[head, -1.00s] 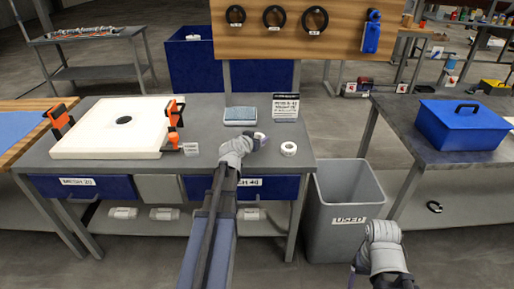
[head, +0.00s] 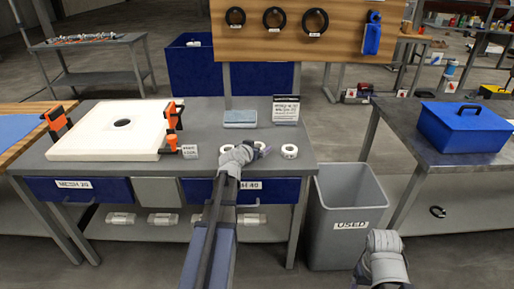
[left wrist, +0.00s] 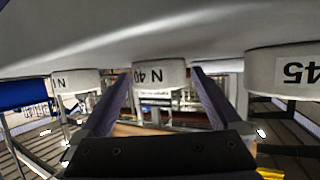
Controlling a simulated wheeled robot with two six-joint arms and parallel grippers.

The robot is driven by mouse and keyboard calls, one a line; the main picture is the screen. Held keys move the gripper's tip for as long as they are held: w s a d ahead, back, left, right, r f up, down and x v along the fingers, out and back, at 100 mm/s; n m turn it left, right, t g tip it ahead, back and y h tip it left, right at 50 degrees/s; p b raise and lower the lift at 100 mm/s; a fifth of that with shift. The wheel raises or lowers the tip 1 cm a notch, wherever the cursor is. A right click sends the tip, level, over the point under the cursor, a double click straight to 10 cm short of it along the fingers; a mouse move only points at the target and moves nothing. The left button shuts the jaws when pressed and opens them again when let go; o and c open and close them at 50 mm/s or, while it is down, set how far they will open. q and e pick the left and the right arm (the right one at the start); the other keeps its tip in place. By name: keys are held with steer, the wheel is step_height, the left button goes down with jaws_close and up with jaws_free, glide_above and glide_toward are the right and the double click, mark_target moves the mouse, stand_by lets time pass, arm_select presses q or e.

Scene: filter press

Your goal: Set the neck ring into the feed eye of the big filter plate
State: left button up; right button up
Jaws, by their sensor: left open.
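The big filter plate (head: 85,135) is a white square slab lying flat on the grey bench at the left, with a dark feed eye (head: 122,123) in its middle. White neck rings stand on the bench: a left one (head: 226,149) partly behind my wrist and a right one (head: 289,151). The left wrist view, upside down, shows three rings: a middle ring marked N 40 (left wrist: 158,75), one partly hidden (left wrist: 78,82) and one marked 45 (left wrist: 285,70). My left gripper (head: 262,150) is open, its fingers spread about the N 40 ring; contact cannot be told. My right gripper (head: 383,262) is low at the right, its fingers unclear.
Orange clamps (head: 173,116) stand at the plate's edges.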

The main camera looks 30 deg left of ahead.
arm_select(q)
steer(key=shift+r+p, duration=0.3)
steer(key=shift+r, duration=0.05)
steer(key=p+v, duration=0.4)
steer(key=v, duration=0.8)
steer(key=shift+f, duration=0.15)
